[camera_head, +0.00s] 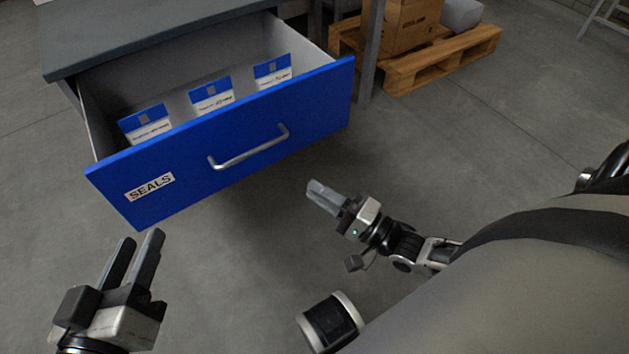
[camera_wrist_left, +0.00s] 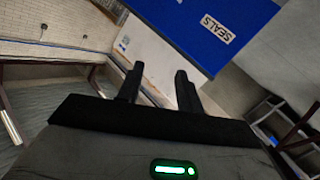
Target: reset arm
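My left gripper (camera_head: 141,238) is at the lower left of the head view, in front of the drawer's left end. Its two fingers stand apart with nothing between them; the same gap shows in the left wrist view (camera_wrist_left: 160,71). My right gripper (camera_head: 322,196) is near the middle of the head view, below and to the right of the drawer handle. Its fingers appear close together from this angle, and I cannot tell whether they meet. No object shows in it. Both grippers are apart from the drawer.
A blue drawer (camera_head: 310,106) labelled SEALS stands open from a grey bench (camera_head: 130,32). It holds several blue-and-white packets (camera_head: 211,95) and has a metal handle (camera_head: 250,150). A wooden pallet (camera_head: 455,57) with a cardboard box (camera_head: 408,25) is at the back right. Bare floor lies between.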

